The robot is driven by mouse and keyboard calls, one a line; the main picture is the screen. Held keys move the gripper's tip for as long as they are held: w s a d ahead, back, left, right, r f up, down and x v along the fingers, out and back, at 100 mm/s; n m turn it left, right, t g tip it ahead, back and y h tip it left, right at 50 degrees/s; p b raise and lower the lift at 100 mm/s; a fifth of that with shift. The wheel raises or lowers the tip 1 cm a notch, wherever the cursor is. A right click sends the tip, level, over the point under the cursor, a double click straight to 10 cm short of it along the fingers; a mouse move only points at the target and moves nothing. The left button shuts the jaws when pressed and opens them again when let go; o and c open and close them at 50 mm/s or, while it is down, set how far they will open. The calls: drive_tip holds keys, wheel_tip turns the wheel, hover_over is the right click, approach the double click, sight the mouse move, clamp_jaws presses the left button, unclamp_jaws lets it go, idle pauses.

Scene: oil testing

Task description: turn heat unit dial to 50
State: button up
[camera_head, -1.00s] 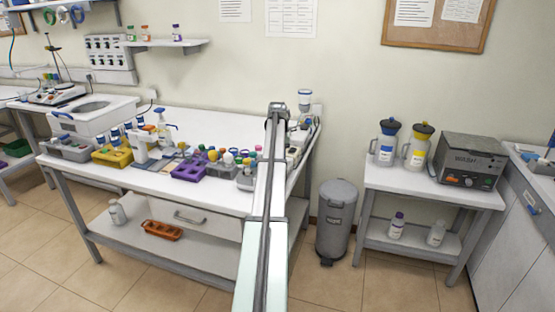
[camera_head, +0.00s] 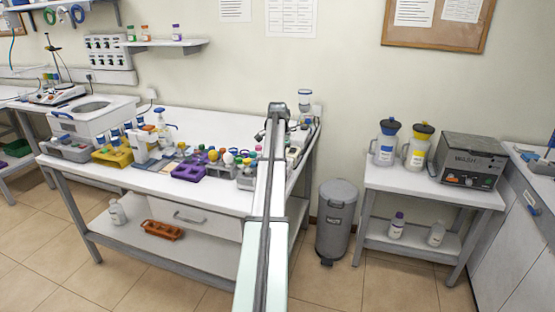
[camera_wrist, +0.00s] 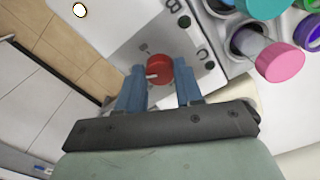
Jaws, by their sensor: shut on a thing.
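The wrist view shows a round red dial (camera_wrist: 160,75) with a short white mark on its left side. I cannot read any number by the dial. In the head view my arm reaches over the right end of the white bench (camera_head: 210,120). The dial and my fingertips are hidden there.
In the wrist view, pink-capped (camera_wrist: 280,61) and teal-capped (camera_wrist: 262,5) tubes stand close on the right. Tiled floor shows on the left. In the head view, a grey bin (camera_head: 335,225) and a side table (camera_head: 425,188) stand right of the bench.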

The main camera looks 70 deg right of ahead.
drive_tip(key=shift+m, duration=0.4)
drive_tip(key=o, duration=1)
drive_tip(key=shift+o, duration=0.2)
drive_tip(key=shift+r, duration=0.15)
wheel_tip(320, 180, up, 14)
drive_tip(key=shift+f, duration=0.2)
